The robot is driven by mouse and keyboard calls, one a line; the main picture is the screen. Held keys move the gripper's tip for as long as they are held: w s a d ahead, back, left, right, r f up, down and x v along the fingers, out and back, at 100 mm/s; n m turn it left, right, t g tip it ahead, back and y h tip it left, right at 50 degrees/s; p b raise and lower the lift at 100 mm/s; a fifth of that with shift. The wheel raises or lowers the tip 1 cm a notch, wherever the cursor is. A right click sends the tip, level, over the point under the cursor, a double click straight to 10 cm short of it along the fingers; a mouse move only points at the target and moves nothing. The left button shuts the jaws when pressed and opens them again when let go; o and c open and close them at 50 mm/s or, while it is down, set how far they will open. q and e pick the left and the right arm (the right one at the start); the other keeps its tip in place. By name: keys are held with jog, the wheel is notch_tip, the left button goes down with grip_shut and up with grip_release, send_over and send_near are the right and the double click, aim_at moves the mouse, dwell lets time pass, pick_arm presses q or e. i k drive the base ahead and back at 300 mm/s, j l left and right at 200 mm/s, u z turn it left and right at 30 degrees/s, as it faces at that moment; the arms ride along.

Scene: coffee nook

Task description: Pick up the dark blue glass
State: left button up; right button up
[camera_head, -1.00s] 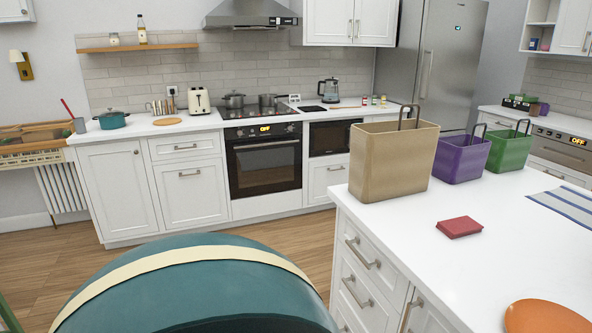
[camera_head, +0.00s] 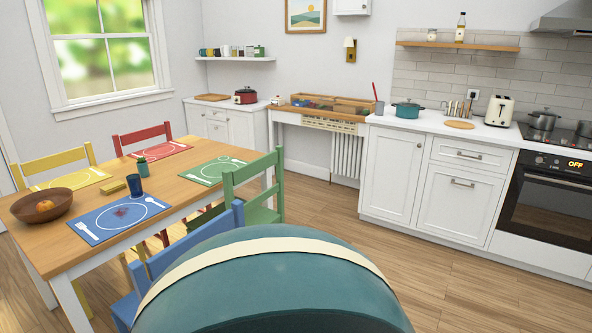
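A dark blue glass (camera_head: 134,185) stands upright on the wooden dining table (camera_head: 163,209) at the left of the head view. It is at the far edge of the blue placemat (camera_head: 118,217), close to a small green jar (camera_head: 143,167) and a yellow block-like item (camera_head: 113,187). Neither of my grippers is in view, so their state does not show.
A brown bowl with an orange fruit (camera_head: 42,206) sits at the table's left. Blue (camera_head: 190,243), green (camera_head: 253,180), red and yellow chairs surround the table. Open wooden floor (camera_head: 330,215) lies between the table and the white counter (camera_head: 430,180).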

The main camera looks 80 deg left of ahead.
aim_at(134, 180)
jog(key=u, duration=3.65)
jog(key=i+j+u, duration=0.85)
jog(key=i+u, duration=0.2)
jog(key=i, duration=0.2)
jog(key=i+u, duration=0.35)
jog(key=i+j+z, duration=0.1)
jog(key=i+z, duration=0.15)
jog(key=i, duration=0.25)
jog(key=i+j+z, duration=0.3)
jog(key=i, duration=0.15)
jog(key=i+j+z, duration=0.25)
jog(key=i, duration=0.25)
jog(key=i+j+z, duration=0.3)
jog(key=z, duration=0.2)
jog(key=i+j+z, duration=0.65)
jog(key=j, duration=0.15)
jog(key=j+z, duration=0.2)
jog(key=j, duration=0.15)
